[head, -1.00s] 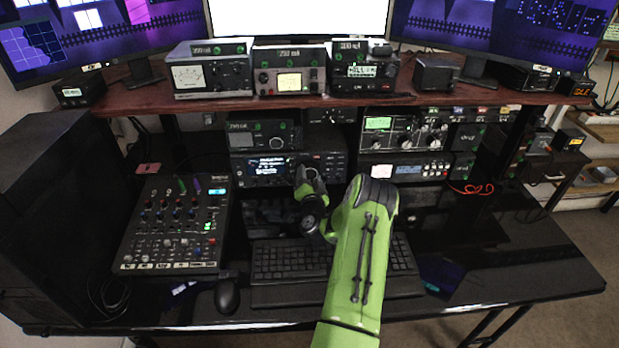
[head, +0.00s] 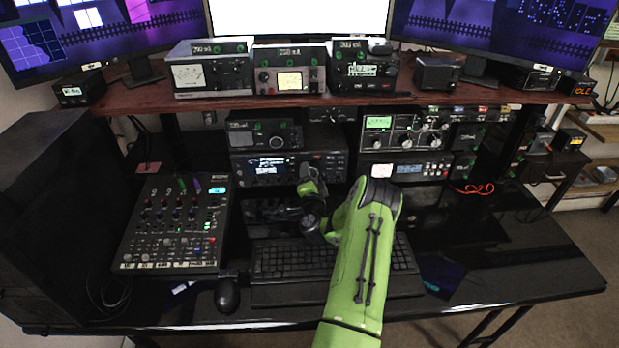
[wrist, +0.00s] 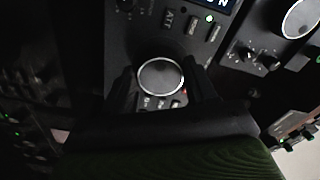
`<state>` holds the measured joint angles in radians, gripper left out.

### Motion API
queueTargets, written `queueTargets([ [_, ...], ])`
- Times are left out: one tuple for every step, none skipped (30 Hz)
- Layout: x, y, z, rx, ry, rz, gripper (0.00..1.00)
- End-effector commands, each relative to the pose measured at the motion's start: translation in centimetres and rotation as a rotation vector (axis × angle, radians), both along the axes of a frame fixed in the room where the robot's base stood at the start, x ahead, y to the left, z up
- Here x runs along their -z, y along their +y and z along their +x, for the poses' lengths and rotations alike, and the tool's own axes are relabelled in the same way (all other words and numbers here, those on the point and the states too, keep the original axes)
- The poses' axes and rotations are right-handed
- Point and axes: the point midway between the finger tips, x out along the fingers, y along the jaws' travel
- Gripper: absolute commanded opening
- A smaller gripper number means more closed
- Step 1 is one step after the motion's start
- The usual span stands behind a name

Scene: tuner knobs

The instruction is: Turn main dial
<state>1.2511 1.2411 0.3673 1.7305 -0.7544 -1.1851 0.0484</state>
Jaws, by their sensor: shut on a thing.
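The main dial (wrist: 160,77) is a large round knob with a silver rim and a dark grey face. It is on the front of a black radio (wrist: 182,28), which shows in the head view (head: 240,166) on the lower shelf with a lit screen. My gripper (wrist: 159,84) has one dark finger on each side of the dial and is shut on it. In the head view my gripper (head: 309,178) is at the radio's right part, and it hides the dial there.
Another large knob (wrist: 300,18) is at the upper right of the wrist view. A keyboard (head: 290,262) lies below my arm, with a mixer (head: 172,245) and a mouse (head: 227,295) to the left. More radios (head: 405,128) stand close on the right.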

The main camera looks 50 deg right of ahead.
Motion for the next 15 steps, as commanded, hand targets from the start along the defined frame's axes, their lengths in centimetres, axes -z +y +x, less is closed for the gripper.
queueTargets([
  [0.04,-0.01,-0.04,0.000,-0.030,0.028,0.26],
  [0.04,-0.01,-0.04,0.001,-0.049,0.046,0.26],
  [0.03,-0.02,-0.05,0.001,-0.075,0.069,0.26],
  [0.04,-0.01,-0.06,0.001,-0.094,0.085,0.26],
  [0.04,-0.01,-0.06,0.001,-0.113,0.102,0.26],
  [0.04,-0.01,-0.06,0.001,-0.136,0.123,0.26],
  [0.04,0.00,-0.05,0.001,-0.154,0.139,0.26],
  [0.02,0.01,-0.04,0.001,-0.171,0.154,0.26],
  [0.01,0.02,-0.02,0.001,-0.192,0.171,0.26],
  [0.00,0.02,-0.03,0.001,-0.208,0.185,0.26],
  [-0.01,0.02,-0.02,0.001,-0.222,0.197,0.26],
  [-0.03,0.02,-0.03,0.001,-0.240,0.213,0.26],
  [-0.04,0.00,-0.04,0.001,-0.252,0.224,0.26],
  [-0.04,0.00,-0.04,0.002,-0.265,0.235,0.26],
  [-0.04,0.01,-0.05,0.002,-0.279,0.247,0.26],
])
